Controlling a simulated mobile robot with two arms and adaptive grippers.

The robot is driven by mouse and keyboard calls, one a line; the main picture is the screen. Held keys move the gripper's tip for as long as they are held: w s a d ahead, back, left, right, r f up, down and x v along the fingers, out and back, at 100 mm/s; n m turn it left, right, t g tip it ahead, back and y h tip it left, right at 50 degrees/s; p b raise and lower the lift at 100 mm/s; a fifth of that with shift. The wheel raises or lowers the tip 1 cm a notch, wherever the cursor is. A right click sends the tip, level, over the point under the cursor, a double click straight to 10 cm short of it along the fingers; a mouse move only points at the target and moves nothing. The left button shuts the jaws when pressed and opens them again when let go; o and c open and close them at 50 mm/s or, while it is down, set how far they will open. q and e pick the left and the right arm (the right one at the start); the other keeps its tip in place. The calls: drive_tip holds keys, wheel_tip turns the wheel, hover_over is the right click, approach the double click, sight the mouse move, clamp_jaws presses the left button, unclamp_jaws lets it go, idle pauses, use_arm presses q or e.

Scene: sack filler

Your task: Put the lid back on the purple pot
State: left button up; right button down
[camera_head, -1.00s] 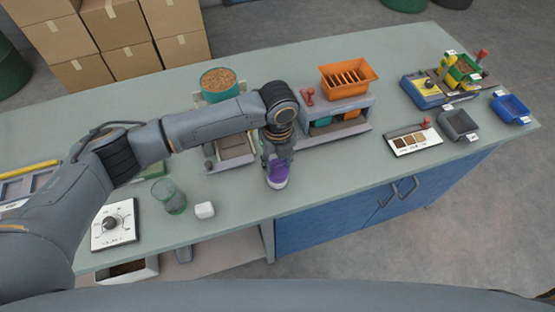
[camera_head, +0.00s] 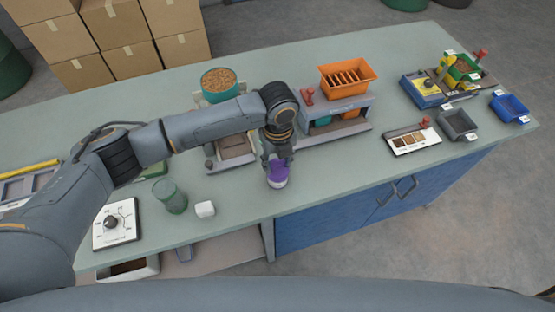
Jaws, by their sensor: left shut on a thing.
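The purple pot (camera_head: 277,182) stands near the front edge of the bench (camera_head: 330,180), with a pale band low on its side. My left gripper (camera_head: 276,162) points down right over the pot, its fingers at the pot's top. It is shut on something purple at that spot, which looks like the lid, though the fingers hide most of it. I cannot tell whether the lid is seated on the pot or just above it. My right gripper is not in view.
A green glass (camera_head: 170,197) and a white block (camera_head: 205,209) stand left of the pot, by a dial box (camera_head: 115,224). An orange slotted hopper (camera_head: 347,78) and a tub of grain (camera_head: 219,81) stand behind.

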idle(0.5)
use_arm(q)
drive_tip(key=shift+f+p, duration=0.1)
drive_tip(key=shift+p, duration=0.3)
idle(0.4)
idle(0.4)
idle(0.4)
drive_tip(key=shift+f, duration=0.1)
drive_tip(key=o, duration=1.4)
